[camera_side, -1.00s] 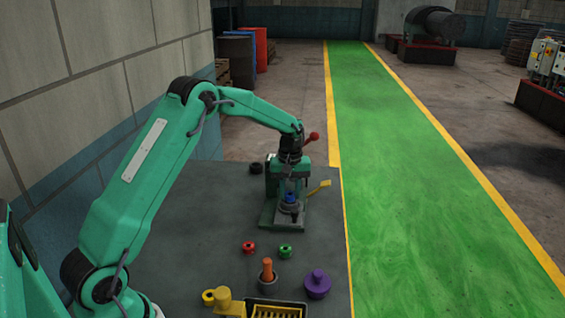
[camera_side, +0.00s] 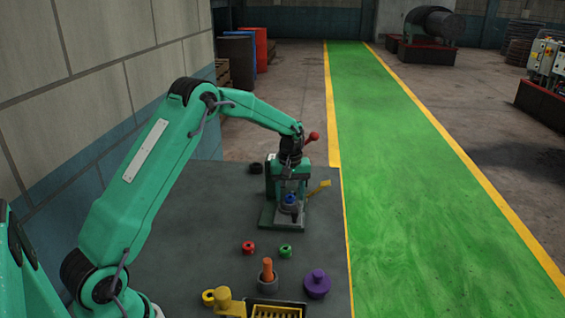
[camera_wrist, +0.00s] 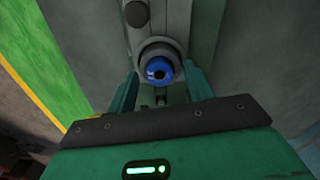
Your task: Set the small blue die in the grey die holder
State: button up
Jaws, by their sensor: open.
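The small blue die (camera_side: 290,199) sits in the grey die holder (camera_side: 289,208) at the foot of the green press. In the wrist view the blue die (camera_wrist: 158,68) shows from above as a ring with a dark centre, with the rim of the grey holder (camera_wrist: 160,46) around it. Its lower part is hidden in the holder. My gripper (camera_side: 291,190) is over the holder, pointing down. Its jaws are open, one finger on each side of the die, with gaps visible in the wrist view.
The green press (camera_side: 271,183) stands close behind, with a red-knobbed lever (camera_side: 314,136) and a yellow handle (camera_side: 319,187). The left tabletop is clear.

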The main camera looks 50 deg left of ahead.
aim_at(290, 197)
notch_tip(290, 197, up, 13)
dwell(0.7)
jog(key=shift+r, duration=0.1)
dwell(0.4)
jog(key=s+d+r+m+t, duration=0.1)
jog(key=s+d+r+m, duration=0.2)
jog(key=s+d+r, duration=0.35)
jog(key=s+d+r+m+t, duration=0.2)
jog(key=s+d+r+m, duration=0.15)
jog(key=s, duration=0.55)
jog(key=s+d+f+m+t, duration=0.1)
jog(key=s+d+f+m, duration=0.1)
jog(key=s, duration=0.6)
jog(key=s+d+f+m+t, duration=0.1)
jog(key=s+d+f+m, duration=0.1)
jog(key=s, duration=0.5)
jog(key=shift+s+m+t, duration=0.3)
jog(key=shift+s+m, duration=0.05)
jog(key=shift+s, duration=0.05)
